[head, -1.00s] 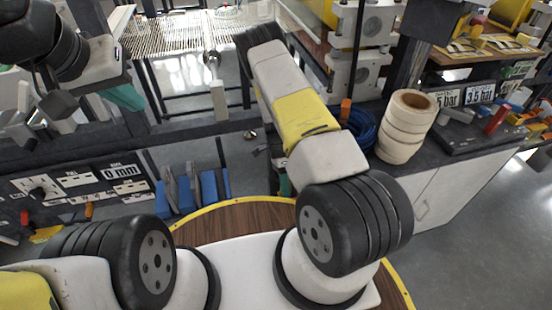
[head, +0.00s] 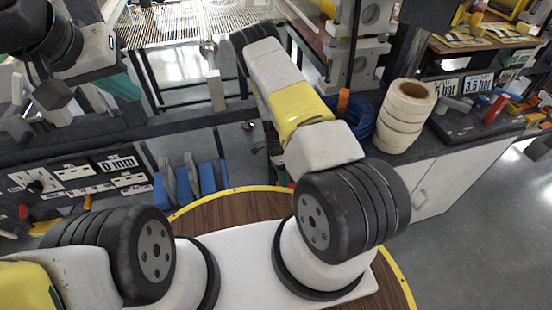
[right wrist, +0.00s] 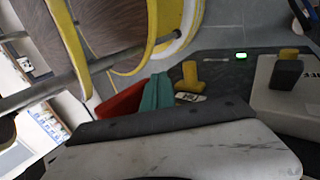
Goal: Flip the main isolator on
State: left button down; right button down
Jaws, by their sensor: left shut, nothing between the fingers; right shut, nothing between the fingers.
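I cannot clearly make out the main isolator. A dark control panel (head: 75,178) with white labels and a black knob is at the lower left of the head view. My left gripper (head: 56,96) hangs at the upper left, shut and empty, above the dark bench. My right arm reaches away from me; its fingers are hidden in the head view.
A white box (right wrist: 285,95) with a black block stands at the right of the wrist view.

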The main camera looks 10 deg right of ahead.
jog(key=shift+w+r, duration=0.1)
dwell(0.4)
jog(key=v, duration=0.7)
jog(key=shift+r, duration=0.25)
jog(key=shift+w, duration=0.15)
notch_tip(320, 180, up, 32)
jog(key=w+a+n+t+y, duration=0.1)
jog(key=a+n+t+y, duration=0.1)
jog(key=n+t, duration=0.55)
jog(key=s+r+n+t, duration=0.6)
jog(key=s+r+n, duration=0.4)
jog(key=s+r, duration=0.6)
jog(key=shift+s+a+n, duration=0.25)
jog(key=shift+n, duration=0.1)
